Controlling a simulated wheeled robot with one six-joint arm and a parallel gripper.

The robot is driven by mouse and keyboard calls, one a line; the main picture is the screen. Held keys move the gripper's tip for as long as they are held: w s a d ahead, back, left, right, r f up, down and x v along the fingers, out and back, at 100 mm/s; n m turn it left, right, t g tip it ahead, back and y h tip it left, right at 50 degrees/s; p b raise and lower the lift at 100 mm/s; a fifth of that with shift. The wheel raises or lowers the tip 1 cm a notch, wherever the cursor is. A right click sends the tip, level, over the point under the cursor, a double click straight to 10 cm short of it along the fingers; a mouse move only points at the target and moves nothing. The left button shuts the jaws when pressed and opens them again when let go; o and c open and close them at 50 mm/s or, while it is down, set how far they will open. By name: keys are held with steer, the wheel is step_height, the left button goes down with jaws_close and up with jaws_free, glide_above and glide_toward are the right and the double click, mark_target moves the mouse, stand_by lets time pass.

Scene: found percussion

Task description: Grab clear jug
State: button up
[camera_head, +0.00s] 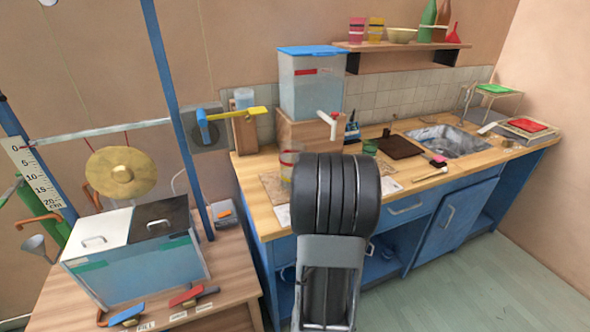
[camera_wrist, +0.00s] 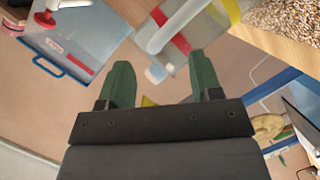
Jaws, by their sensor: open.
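A clear jug (camera_head: 287,160) with a red band and a yellow band stands on the wooden counter, partly hidden behind my arm in the head view. What looks like the same jug (camera_wrist: 207,22), with red and yellow bands and a white handle-like bar, shows at the top of the wrist view, cut off by the frame. My gripper (camera_wrist: 163,75) has two green fingers spread apart, with nothing held between them. The jug lies beyond the fingertips, up and to the right. In the head view my arm hides the gripper.
A clear water tank (camera_head: 312,90) with a blue lid and a red-and-white tap (camera_head: 331,122) stands on a wooden box (camera_head: 305,135) behind the jug. A dark board (camera_head: 399,147) and a sink (camera_head: 448,140) lie to the right. A shelf (camera_head: 400,46) hangs above.

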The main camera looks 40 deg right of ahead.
steer(key=x, duration=0.3)
steer(key=shift+w+d+f, duration=0.1)
steer(key=shift+w, duration=0.15)
jaws_close()
stand_by(0.4)
